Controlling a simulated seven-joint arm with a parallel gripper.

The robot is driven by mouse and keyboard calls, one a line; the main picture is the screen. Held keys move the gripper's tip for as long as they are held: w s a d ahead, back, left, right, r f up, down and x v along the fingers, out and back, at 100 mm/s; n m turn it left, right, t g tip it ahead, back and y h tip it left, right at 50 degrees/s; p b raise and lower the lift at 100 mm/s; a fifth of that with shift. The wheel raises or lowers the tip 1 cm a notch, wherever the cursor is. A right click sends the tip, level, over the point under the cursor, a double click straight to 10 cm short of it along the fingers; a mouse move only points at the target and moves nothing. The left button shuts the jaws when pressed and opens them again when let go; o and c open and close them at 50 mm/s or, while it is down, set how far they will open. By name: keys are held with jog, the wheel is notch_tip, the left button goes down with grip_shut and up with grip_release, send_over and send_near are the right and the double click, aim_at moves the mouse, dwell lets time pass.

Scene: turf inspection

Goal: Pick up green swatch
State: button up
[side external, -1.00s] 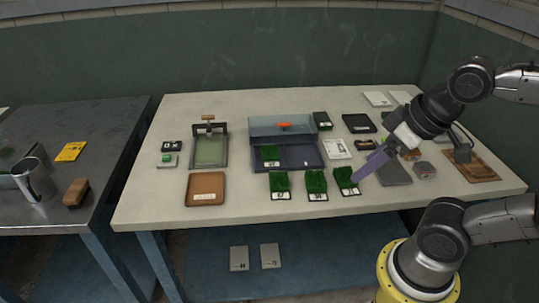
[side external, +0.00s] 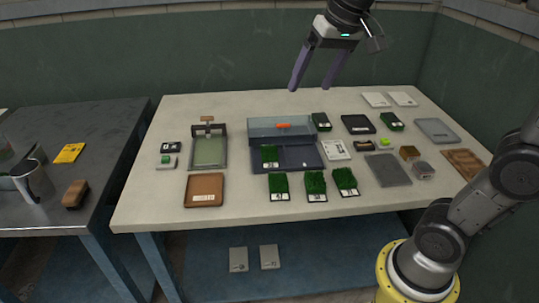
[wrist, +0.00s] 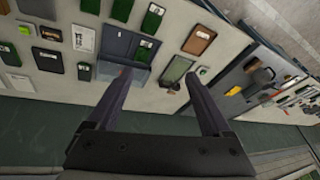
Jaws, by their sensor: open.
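Several green turf swatches with white labels lie on the pale table. Three stand in a front row: a left one (side external: 279,184), a middle one (side external: 315,183) and a right one (side external: 345,179). Another swatch (side external: 270,154) lies in the blue-grey tray (side external: 300,158). Two more lie further back, one behind the tray (side external: 321,121) and one at the right (side external: 392,121). My gripper (side external: 311,87) is open and empty, high above the back of the table, apart from all swatches. In the wrist view its fingers (wrist: 158,76) are spread, with swatches beyond them.
A brown tray (side external: 205,190) and a green-bedded frame (side external: 210,151) are at the left. A black tray (side external: 358,124), a grey mat (side external: 388,169) and small blocks are at the right. A metal side table (side external: 45,215) holds a mug and brush. The front left table strip is clear.

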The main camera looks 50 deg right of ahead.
jog(key=w+d+f+m+g, duration=0.15)
jog(key=w+d, duration=0.25)
jog(key=w, duration=0.7)
jog(key=m+g, duration=0.2)
jog(key=g, duration=0.1)
send_over(269, 149)
notch_tip(269, 149, down, 24)
jog(key=shift+a+f, duration=0.1)
jog(key=shift+a, duration=0.05)
jog(key=shift+f, duration=3.1)
jog(key=c, duration=1.1)
